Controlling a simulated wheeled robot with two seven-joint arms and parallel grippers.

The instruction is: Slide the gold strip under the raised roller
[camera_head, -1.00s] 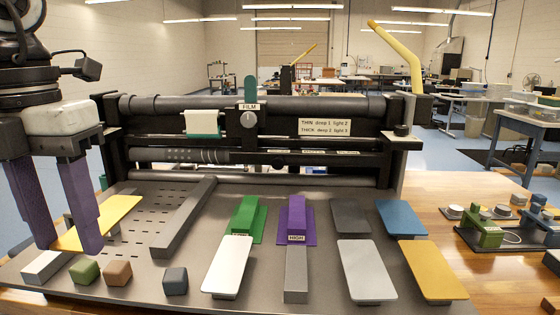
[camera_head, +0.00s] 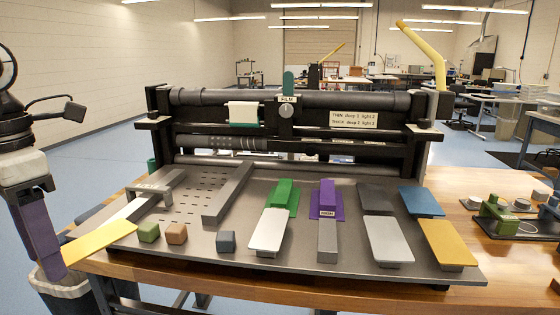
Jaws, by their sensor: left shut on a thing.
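My left gripper (camera_head: 46,264), with purple fingers, is at the far left, beyond the left front edge of the press bed. It is shut on the near end of a flat gold strip (camera_head: 100,240), whose other end reaches over the bed's corner. The black press stands behind the bed, with an upper roller (camera_head: 225,98) across its top and a lower roller (camera_head: 300,172) just behind the bed. I cannot tell the gap beneath the roller. A second, darker gold plate (camera_head: 447,240) lies at the right of the bed. My right gripper does not show.
A grey bar (camera_head: 228,195) lies along the slotted bed (camera_head: 190,245). Small green (camera_head: 149,232), brown (camera_head: 176,234) and blue-grey (camera_head: 226,242) blocks sit near its front edge. White, green, purple and blue pieces lie rightward. A bin (camera_head: 70,298) stands below the gripper.

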